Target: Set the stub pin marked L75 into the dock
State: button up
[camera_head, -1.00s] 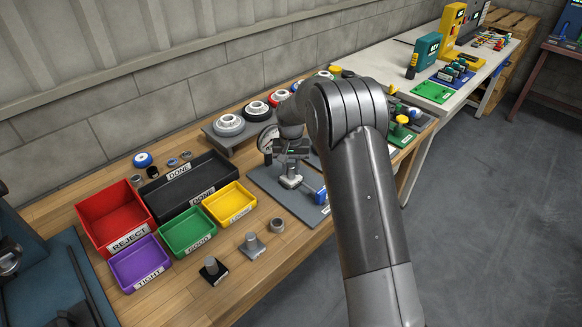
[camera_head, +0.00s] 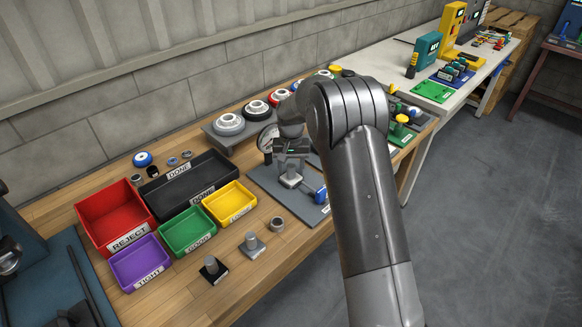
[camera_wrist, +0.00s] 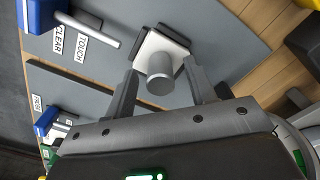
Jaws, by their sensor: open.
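A grey stub pin (camera_wrist: 160,80) stands with its round end toward the wrist camera, on a pale square base (camera_wrist: 150,48) with dark blocks along two edges. I cannot tell whether these blocks are the dock, and no L75 mark is readable. My gripper (camera_wrist: 162,72) is open, with a finger on either side of the pin and gaps between. In the head view my gripper (camera_head: 291,163) hangs over the pale base (camera_head: 290,181) on the grey board (camera_head: 262,177). Two other stub pins stand on the bench, one on a black base (camera_head: 212,265), one on a grey base (camera_head: 251,243).
A blue-handled device (camera_head: 321,194) stands on the board close right of my gripper, near TOUCH and CLEAR labels (camera_wrist: 70,42). Red (camera_head: 112,216), purple (camera_head: 140,262), green, yellow and black bins stand left. Round parts (camera_head: 228,124) stand on a raised rack behind.

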notch_tip(320, 180, up, 11)
dwell(0.4)
jog(key=s+d+r+t, duration=0.1)
jog(key=s+d+r, duration=0.4)
jog(key=s+r, duration=0.35)
jog(key=s+d+r+t, duration=0.2)
jog(key=s+d+r, duration=0.4)
jog(key=s, duration=0.4)
jog(key=s+d+t, duration=0.1)
jog(key=s+d, duration=0.1)
jog(key=s, duration=0.8)
jog(key=s+d+f+t, duration=0.1)
jog(key=s+d, duration=0.1)
jog(key=s, duration=0.9)
jog(key=shift+d+t, duration=0.25)
jog(key=shift+t, duration=0.05)
